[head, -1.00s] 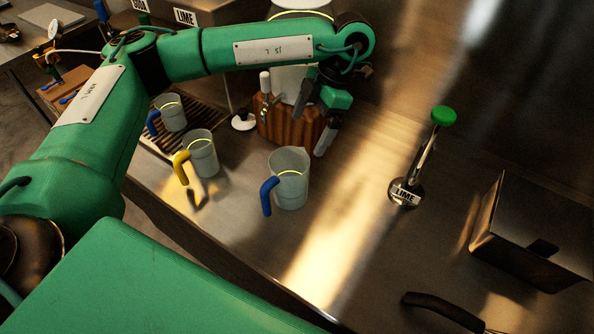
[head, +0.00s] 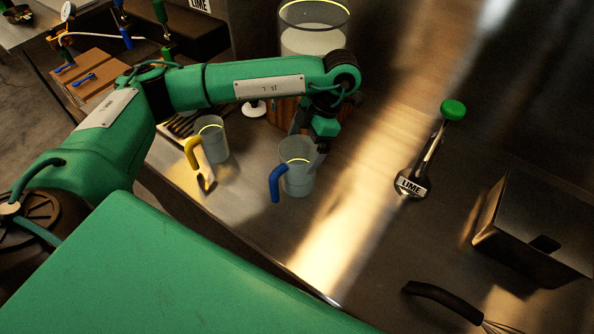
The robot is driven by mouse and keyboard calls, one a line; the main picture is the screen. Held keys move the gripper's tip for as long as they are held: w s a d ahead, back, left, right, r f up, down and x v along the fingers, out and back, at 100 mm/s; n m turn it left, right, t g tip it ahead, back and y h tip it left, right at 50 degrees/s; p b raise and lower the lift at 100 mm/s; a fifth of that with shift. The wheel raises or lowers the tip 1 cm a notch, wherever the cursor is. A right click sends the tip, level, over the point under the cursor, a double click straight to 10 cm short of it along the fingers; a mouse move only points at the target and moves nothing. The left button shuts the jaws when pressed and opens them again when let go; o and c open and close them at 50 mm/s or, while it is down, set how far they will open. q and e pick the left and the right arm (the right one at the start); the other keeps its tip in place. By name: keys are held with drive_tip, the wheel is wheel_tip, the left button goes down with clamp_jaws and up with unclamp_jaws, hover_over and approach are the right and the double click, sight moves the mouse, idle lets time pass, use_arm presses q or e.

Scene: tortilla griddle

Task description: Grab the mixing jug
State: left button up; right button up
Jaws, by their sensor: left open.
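A clear jug with a blue handle (head: 297,179) stands upright on the steel counter, its handle toward the front left. A similar clear jug with a yellow handle (head: 214,142) stands to its left. I cannot tell from looks alone which one is the mixing jug. My left gripper (head: 307,141) is open and points down at the rim of the blue-handled jug. One finger shows at the jug's right side and the other near its back rim. Whether they touch the jug is unclear. My right gripper is out of view.
A large clear container of pale contents (head: 312,40) stands behind my left arm. The counter (head: 350,225) right of the jug is clear.

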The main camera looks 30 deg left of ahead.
sight(297, 154)
use_arm(q)
drive_tip(key=p+x, duration=0.1)
drive_tip(key=x, duration=0.3)
drive_tip(key=shift+w+a+f+p, duration=0.1)
drive_tip(key=shift+a+f+p, duration=0.15)
drive_tip(key=shift+p, duration=0.1)
drive_tip(key=c, duration=1.5)
drive_tip(key=shift+c, duration=0.2)
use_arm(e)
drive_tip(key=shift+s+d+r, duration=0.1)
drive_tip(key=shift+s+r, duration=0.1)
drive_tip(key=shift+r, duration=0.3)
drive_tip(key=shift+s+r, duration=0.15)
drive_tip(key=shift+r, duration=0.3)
use_arm(q)
drive_tip(key=shift+r, duration=0.1)
